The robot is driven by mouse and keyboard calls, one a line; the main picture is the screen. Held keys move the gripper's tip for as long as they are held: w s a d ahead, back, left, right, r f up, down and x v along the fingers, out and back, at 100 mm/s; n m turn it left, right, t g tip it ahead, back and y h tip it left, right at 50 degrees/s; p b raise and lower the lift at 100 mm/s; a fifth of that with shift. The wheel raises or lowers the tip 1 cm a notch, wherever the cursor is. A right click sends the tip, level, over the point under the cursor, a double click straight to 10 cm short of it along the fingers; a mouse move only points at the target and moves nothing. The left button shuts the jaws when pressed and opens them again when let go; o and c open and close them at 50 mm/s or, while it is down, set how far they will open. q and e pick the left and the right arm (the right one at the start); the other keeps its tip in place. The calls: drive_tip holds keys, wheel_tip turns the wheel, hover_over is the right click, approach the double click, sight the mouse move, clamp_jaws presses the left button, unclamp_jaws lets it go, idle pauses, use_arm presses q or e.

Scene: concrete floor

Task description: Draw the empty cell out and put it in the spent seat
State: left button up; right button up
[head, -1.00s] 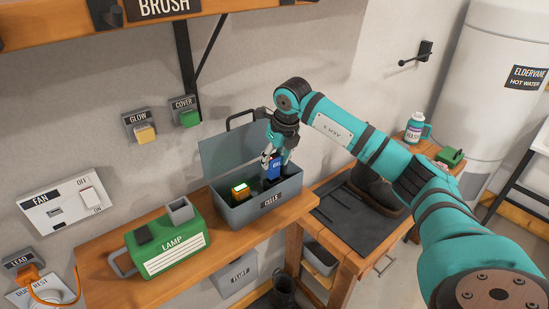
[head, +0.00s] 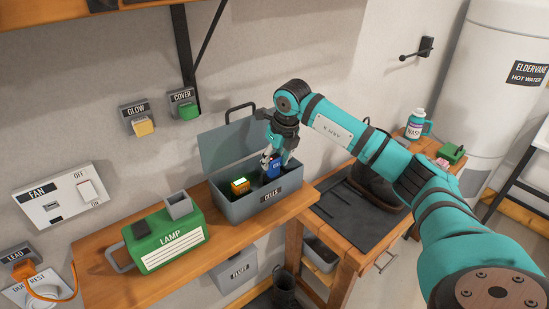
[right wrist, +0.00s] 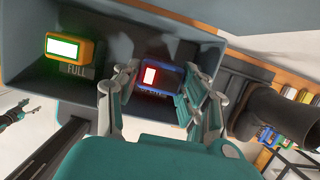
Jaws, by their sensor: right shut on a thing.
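A blue cell (head: 272,169) with a red-lit window is in the right part of the grey box marked CELLS (head: 236,208). My right gripper (head: 276,158) is shut on it from above; it also shows in the right wrist view (right wrist: 160,102). There the blue cell (right wrist: 160,77) sits over a label plate (right wrist: 152,91) that is mostly hidden; I cannot tell whether it is fully seated. An orange cell (right wrist: 69,49) with a bright green-white window stands by the FULL label. The green lamp (head: 168,240) has a grey socket (head: 179,205) on top. My left gripper (right wrist: 22,109) appears small and open in the wrist view.
The box's lid (head: 232,140) stands open at the back. A dark mat (head: 350,213) and a boot (head: 372,186) are to the right. A shelf bracket and the GLOW and COVER switches (head: 184,108) are on the wall behind.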

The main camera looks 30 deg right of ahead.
drive_tip(key=shift+f+b, duration=0.95)
drive_tip(key=shift+f, duration=0.45)
drive_tip(key=o, duration=1.4)
drive_tip(key=v, duration=1.2)
drive_tip(key=shift+s+f, duration=0.1)
